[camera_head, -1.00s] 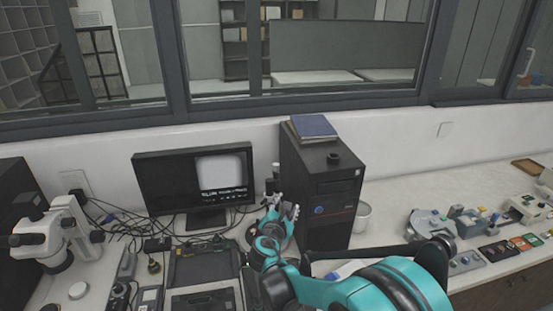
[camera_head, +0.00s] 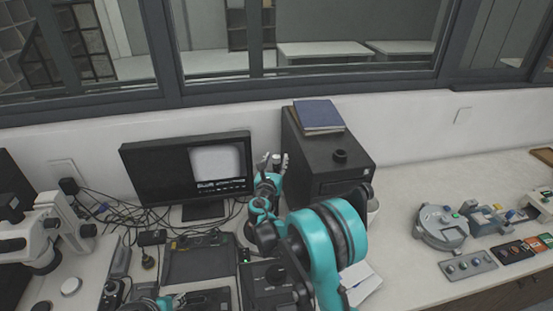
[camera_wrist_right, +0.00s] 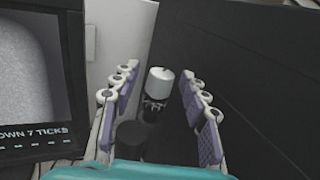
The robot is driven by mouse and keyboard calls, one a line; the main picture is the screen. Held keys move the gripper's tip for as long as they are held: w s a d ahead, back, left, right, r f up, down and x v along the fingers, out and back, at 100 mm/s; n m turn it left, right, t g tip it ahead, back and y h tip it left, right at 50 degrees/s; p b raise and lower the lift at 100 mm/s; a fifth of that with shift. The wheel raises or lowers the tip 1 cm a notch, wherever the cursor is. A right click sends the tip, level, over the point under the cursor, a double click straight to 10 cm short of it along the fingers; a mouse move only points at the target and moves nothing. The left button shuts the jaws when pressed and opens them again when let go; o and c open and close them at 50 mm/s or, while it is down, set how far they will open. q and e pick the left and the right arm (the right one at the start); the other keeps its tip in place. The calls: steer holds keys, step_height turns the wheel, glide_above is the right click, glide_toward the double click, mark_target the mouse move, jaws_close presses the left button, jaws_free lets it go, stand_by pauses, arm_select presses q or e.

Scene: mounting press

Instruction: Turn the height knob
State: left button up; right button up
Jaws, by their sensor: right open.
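My right gripper (camera_head: 273,162) reaches up between the monitor and the black computer case. In the right wrist view its two padded fingers (camera_wrist_right: 160,100) stand apart, open. Between and beyond them is a small upright device with a white cylindrical top (camera_wrist_right: 160,80) and dark parts below. A dark round part (camera_wrist_right: 132,134), possibly the knob, lies nearer, beside the left finger. I see no finger touching either. In the head view the arm hides most of the device. A teal part of my left arm shows at the bottom edge; its fingers are unclear.
The monitor (camera_head: 187,178) stands just left of the gripper; in the wrist view its screen (camera_wrist_right: 30,72) ends in "DOWN 7 TICKS". The black computer case (camera_head: 328,160), with a blue book (camera_head: 318,116) on top, is close on the right. Cables and small devices crowd the left bench.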

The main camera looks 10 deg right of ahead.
steer(key=shift+w+d+r, duration=0.15)
steer(key=shift+w, duration=0.1)
steer(key=shift+w, duration=0.1)
jaws_close()
steer(key=shift+d+n+t+y+b, duration=0.2)
steer(key=shift+n+t+y+b, duration=0.3)
steer(key=shift+n+y+b, duration=0.75)
steer(key=shift+a+n+y, duration=0.1)
steer(key=shift+n+y, duration=0.85)
steer(key=shift+y, duration=1.4)
jaws_free()
